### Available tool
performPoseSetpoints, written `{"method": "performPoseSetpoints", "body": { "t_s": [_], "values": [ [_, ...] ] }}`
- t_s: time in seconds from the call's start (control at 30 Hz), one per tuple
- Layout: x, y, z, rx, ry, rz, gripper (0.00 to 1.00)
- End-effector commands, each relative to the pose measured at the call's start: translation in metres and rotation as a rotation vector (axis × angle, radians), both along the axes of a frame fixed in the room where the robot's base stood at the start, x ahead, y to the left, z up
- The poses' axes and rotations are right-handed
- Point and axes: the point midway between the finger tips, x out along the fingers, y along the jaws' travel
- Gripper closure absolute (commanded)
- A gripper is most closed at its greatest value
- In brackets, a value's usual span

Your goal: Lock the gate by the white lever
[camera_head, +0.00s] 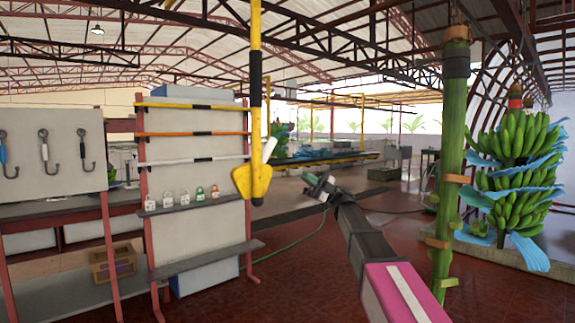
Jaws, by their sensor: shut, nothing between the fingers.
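The white lever (269,149) is a short, tilted white piece beside the lower part of a yellow hanging bar (256,30) with black bands. A yellow plate (243,180) sits at the bar's lower end, just below the lever. I take the bar and plate to be part of the gate, but its full shape is unclear. My gripper (317,186) is shut and empty, to the right of the lever and slightly lower in the picture. It appears apart from the lever; the depth between them is hard to tell.
A white rack (195,225) with colored poles and several padlocks stands at left, beside a hook board (50,160). A green stem (450,170) with wooden pegs and a hanging banana bunch (515,165) are at right. Open red floor lies between.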

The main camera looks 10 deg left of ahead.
Motion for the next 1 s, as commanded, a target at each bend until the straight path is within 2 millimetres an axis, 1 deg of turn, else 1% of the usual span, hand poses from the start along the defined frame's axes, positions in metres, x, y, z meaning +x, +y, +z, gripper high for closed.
{"method": "performPoseSetpoints", "body": {
  "t_s": [0.17, 0.6, 0.8, 1.0],
  "values": [
    [-0.012, 0.014, 0.013, 0.001, -0.002, 0.001, 1.00],
    [-0.051, 0.069, 0.058, 0.000, -0.001, 0.001, 1.00],
    [-0.062, 0.085, 0.071, 0.000, 0.002, 0.000, 1.00],
    [-0.066, 0.091, 0.077, 0.000, 0.001, -0.001, 1.00]
  ]
}}
